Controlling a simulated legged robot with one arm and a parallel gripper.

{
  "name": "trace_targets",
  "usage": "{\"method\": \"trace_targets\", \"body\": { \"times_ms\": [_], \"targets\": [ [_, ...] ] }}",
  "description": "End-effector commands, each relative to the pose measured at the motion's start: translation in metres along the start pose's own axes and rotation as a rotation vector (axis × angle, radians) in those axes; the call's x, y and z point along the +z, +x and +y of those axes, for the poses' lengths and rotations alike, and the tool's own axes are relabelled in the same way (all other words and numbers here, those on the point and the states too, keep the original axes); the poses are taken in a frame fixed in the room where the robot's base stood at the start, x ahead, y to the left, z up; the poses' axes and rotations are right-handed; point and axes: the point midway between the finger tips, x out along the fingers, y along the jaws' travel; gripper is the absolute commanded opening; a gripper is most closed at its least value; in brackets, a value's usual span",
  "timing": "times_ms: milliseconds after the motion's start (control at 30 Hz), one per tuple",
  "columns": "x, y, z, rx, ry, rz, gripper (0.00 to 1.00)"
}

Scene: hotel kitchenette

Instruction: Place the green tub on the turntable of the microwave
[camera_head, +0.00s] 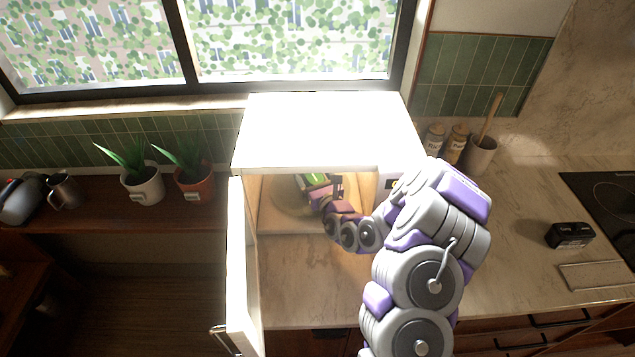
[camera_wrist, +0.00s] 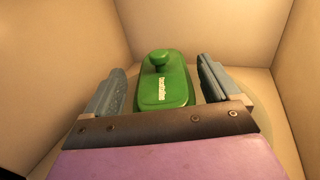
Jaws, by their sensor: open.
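The green tub (camera_wrist: 164,84) with a knobbed lid and white lettering sits inside the microwave, on the turntable (camera_wrist: 259,115). It stands between my gripper's two fingers (camera_wrist: 169,90), with a visible gap on each side. My gripper is open. In the head view my arm reaches into the white microwave (camera_head: 330,130), whose door (camera_head: 241,270) stands open at the left. The green tub (camera_head: 316,180) shows there only in part, beside my gripper (camera_head: 318,190). Part of the turntable (camera_head: 283,200) shows left of the tub.
The microwave's inner walls (camera_wrist: 210,28) close in around my gripper. Two potted plants (camera_head: 142,185) and a kettle (camera_head: 22,200) stand at the left. Bottles and a utensil crock (camera_head: 480,157) stand behind at the right. A black box (camera_head: 570,235) sits on the right counter.

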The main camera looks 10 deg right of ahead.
Motion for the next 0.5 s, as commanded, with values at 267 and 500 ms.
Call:
{"method": "trace_targets", "body": {
  "times_ms": [267, 500],
  "targets": [
    [0.001, -0.033, -0.002, -0.004, 0.003, 0.002, 0.89],
    [0.001, -0.070, -0.002, -0.003, 0.003, 0.002, 0.89]
  ]
}}
